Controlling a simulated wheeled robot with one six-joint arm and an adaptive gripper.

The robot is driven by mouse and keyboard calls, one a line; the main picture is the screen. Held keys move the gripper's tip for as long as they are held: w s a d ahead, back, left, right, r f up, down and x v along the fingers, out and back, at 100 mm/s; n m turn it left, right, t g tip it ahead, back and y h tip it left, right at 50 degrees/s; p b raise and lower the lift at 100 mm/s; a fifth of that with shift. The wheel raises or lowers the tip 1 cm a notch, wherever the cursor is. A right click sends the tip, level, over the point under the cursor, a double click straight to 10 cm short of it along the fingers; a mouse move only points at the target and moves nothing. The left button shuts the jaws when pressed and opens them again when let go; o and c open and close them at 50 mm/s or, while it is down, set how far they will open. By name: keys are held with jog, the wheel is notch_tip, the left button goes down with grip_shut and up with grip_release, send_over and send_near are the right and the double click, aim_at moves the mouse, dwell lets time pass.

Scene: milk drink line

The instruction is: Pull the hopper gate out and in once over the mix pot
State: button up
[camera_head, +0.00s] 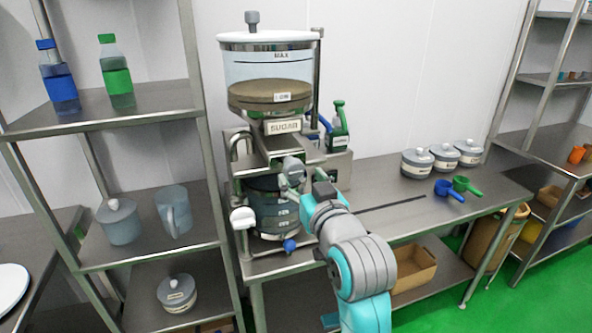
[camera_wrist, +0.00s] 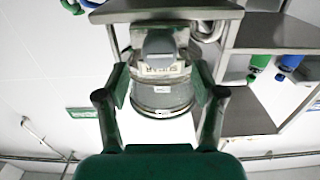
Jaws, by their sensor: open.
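The clear sugar hopper (camera_head: 268,68) stands on the steel table, brown contents inside and a SUGAR label on its front. Its grey gate knob (camera_head: 292,166) sticks out below the label. In the wrist view, which looks upside down, the gate knob (camera_wrist: 160,44) lies ahead of the fingers, roughly centred between them. The mix pot (camera_head: 273,212), dark and banded, stands under the hopper outlet. My gripper (camera_head: 299,180) is at the knob's height in front of the hopper. In the wrist view my gripper (camera_wrist: 160,88) is open and empty. Contact with the knob cannot be told.
A white-topped knob (camera_head: 242,217) and a blue knob (camera_head: 290,245) sit low around the pot. A green bottle (camera_head: 339,126) stands behind right. Lidded pots (camera_head: 417,162) and scoops (camera_head: 449,190) are further right. A steel shelf (camera_head: 150,252) stands close at left.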

jog(key=v, duration=0.6)
dwell(0.9)
jog(key=s+d+f+m+h, duration=0.1)
jog(key=s+d+f, duration=0.3)
jog(key=f, duration=0.5)
jog(key=s+d+f+g+h, duration=0.1)
jog(key=s+f, duration=0.5)
jog(key=f, duration=0.2)
jog(key=s+d+f+m+h, duration=0.1)
jog(key=s+d+f, duration=0.3)
jog(key=f, duration=0.5)
jog(key=s+d+f+h, duration=0.1)
jog(key=s+d+f, duration=0.1)
jog(key=s, duration=1.3)
jog(key=s+d+f+m+g+h, duration=0.1)
jog(key=s+d+f, duration=0.1)
jog(key=s, duration=1.3)
jog(key=shift+s+f+g, duration=0.3)
jog(key=shift+f, duration=0.4)
